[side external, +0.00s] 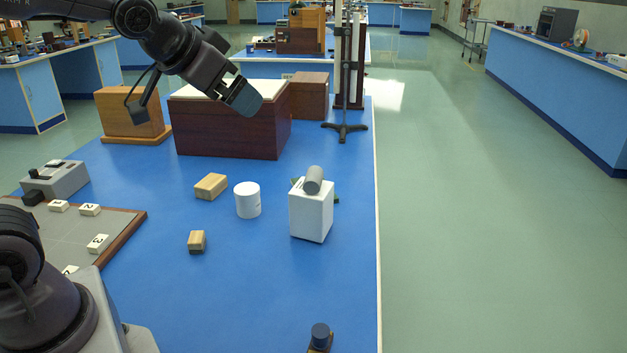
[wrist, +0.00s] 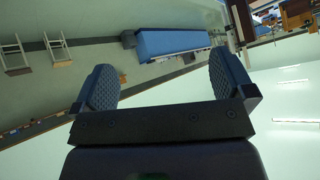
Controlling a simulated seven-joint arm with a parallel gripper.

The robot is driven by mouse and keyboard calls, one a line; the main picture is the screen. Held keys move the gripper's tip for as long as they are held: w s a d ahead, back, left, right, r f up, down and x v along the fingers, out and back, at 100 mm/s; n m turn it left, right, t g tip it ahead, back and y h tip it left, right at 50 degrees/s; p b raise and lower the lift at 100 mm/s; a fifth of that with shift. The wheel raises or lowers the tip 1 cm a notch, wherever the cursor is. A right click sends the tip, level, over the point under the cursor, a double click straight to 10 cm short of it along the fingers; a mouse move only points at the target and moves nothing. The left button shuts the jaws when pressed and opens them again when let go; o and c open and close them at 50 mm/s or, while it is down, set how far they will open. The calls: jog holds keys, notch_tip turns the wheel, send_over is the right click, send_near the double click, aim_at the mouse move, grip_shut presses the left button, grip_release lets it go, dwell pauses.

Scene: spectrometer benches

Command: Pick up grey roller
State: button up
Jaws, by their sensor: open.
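The grey roller (side external: 313,180) is a short grey cylinder. It lies on top of a white box (side external: 311,213) standing near the right edge of the blue bench, in the side external view. My gripper (side external: 248,100) is high up and to the left of the roller, in front of the dark wooden box at the back, well apart from the roller. In the wrist view my gripper (wrist: 165,85) is open and empty, its two textured fingers spread wide. The wrist view shows the room tilted, and the roller is not in it.
On the blue bench (side external: 250,290) are a white cylinder (side external: 248,200), wooden blocks (side external: 211,187) (side external: 197,241) and a dark blue knob (side external: 320,334). A metal stand (side external: 345,128) and dark wooden box (side external: 228,133) stand behind. A numbered board (side external: 75,235) lies left. The front middle is clear.

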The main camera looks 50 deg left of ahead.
jog(key=w+a+m+t, duration=0.2)
jog(key=w+a+t, duration=0.35)
jog(key=w, duration=0.75)
jog(key=m+h, duration=0.3)
send_over(322, 177)
jog(key=s+a, duration=0.2)
jog(key=a, duration=0.2)
notch_tip(322, 177, down, 6)
jog(key=r, duration=0.1)
jog(key=s+f+m+h, duration=0.1)
jog(key=f+h, duration=0.3)
jog(key=f, duration=0.2)
jog(key=s+f+m+g+h, duration=0.1)
jog(key=f+m+h, duration=0.1)
jog(key=f+h, duration=0.2)
jog(key=s+a+f+m+g+h, duration=0.1)
jog(key=f+h, duration=0.3)
jog(key=f, duration=0.5)
jog(key=shift+s+f+m, duration=0.2)
jog(key=shift+f+m, duration=0.1)
jog(key=shift+w+d, duration=0.15)
jog(key=shift+d, duration=0.1)
jog(key=x, duration=0.6)
jog(key=shift+w+d, duration=0.25)
jog(key=shift+r, duration=0.1)
jog(key=c, duration=1)
jog(key=shift+c, duration=0.2)
jog(key=shift+r, duration=0.1)
